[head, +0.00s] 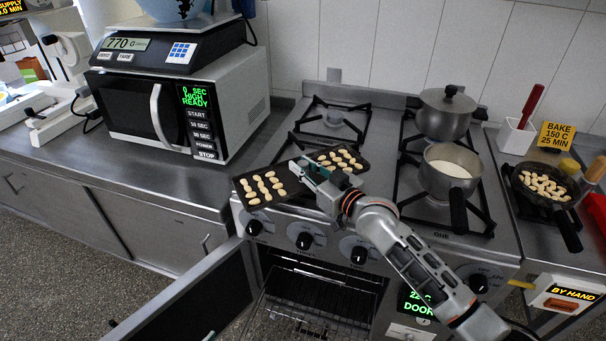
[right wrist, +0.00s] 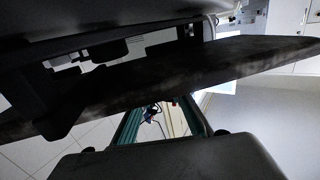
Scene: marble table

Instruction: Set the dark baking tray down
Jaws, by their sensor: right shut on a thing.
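The dark baking tray (head: 241,185) carries several pale dough pieces. It lies across the front left of the stove, with its left end out towards the counter. My right gripper (head: 306,172) comes over the middle of the tray and is shut on it, covering part of it. In the right wrist view the tray (right wrist: 255,58) spans the picture as a dark slab, with the green-edged fingers at its middle. The tray looks nearly level. I cannot tell whether its underside touches the burner grate. My left gripper is not in view.
The oven door (head: 190,300) hangs open below, with a rack (head: 315,305) inside. A lidded pot (head: 445,115) and a saucepan (head: 450,165) stand on the right burners. The microwave (head: 240,95) stands left. The counter (head: 165,175) before it is bare.

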